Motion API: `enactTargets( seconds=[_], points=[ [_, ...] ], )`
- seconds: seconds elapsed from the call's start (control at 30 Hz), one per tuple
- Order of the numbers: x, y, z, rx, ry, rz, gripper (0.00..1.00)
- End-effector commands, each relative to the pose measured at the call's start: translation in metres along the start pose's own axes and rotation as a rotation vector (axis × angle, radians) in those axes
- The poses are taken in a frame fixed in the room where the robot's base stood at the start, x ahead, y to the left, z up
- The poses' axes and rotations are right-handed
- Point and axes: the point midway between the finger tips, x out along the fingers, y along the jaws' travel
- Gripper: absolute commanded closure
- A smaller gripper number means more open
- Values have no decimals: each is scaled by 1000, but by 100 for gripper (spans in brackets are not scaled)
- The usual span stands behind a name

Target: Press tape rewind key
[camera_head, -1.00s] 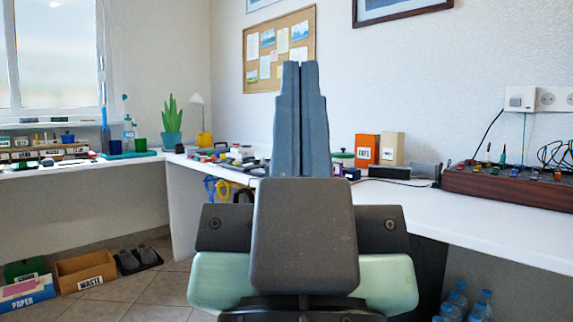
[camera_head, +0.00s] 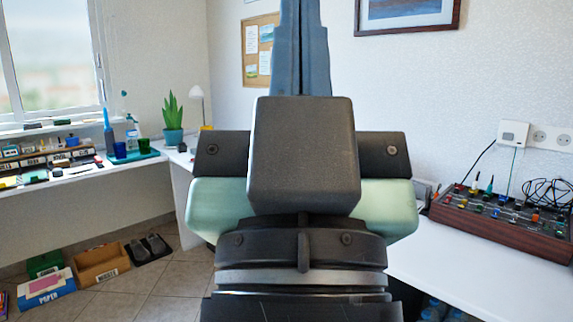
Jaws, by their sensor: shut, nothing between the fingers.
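My gripper (camera_head: 300,30) stands upright in the middle of the head view, its two long blue-grey fingers side by side and shut. The fingertips run out of the top of the picture. I see nothing held between the fingers. No tape player or rewind key can be made out; my gripper and arm hide the middle of the desk. A wood-sided panel (camera_head: 500,226) with several coloured knobs and switches sits on the white desk at the right, apart from my gripper.
The white desk (camera_head: 440,262) has bare room in front of the panel. A plant (camera_head: 172,118) and a lamp (camera_head: 196,97) stand at the corner. The left desk holds a crowded rack (camera_head: 45,158). Boxes (camera_head: 100,265) stand on the floor.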

Motion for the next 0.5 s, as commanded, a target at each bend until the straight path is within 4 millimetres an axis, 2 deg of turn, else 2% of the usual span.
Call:
enactTargets(
  seconds=[0.03,0.5],
  points=[
    [27,0,-25,0,0,0,100],
    [142,0,-135,1,0,-1,100]
  ],
)
